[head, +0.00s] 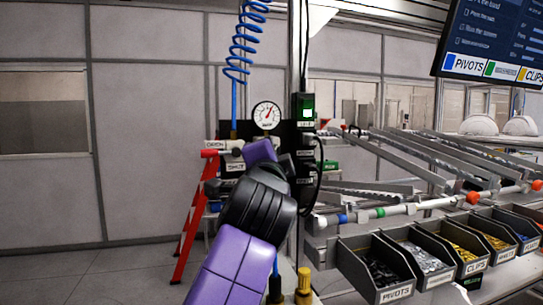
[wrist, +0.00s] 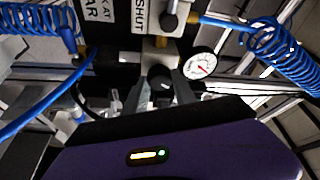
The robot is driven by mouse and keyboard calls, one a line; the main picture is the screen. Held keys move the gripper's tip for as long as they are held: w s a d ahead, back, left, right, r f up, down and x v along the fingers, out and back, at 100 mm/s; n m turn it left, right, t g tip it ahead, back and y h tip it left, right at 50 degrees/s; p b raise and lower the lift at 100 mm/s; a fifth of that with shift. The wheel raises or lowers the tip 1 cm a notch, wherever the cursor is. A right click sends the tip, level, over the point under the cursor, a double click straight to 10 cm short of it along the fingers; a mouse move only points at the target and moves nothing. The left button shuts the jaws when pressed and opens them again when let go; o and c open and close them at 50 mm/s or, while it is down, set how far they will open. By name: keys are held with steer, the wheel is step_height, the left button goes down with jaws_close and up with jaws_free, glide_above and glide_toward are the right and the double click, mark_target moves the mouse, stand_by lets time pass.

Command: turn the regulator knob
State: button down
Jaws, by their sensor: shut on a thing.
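The regulator's round white pressure gauge (head: 267,115) stands on the dark panel in the head view, just above the end of my arm. In the wrist view the gauge (wrist: 200,65) is right of my gripper (wrist: 162,83). The dark regulator knob (wrist: 160,73) sits between the fingertips, below the pale regulator body (wrist: 158,50), and my gripper is shut on it. The knob's turn angle cannot be told. In the head view my own arm hides the knob and fingertips.
A blue coiled hose (head: 243,42) hangs above the panel, with another coil (wrist: 275,50) close right in the wrist view. Sloped rails (head: 430,160) and parts bins (head: 395,292) stand at right. Open floor lies left.

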steer(key=c, duration=1)
jaws_free()
steer(key=b+v, duration=0.2)
steer(key=v, duration=0.5)
steer(key=shift+s+f, duration=0.1)
steer(key=shift+s, duration=0.3)
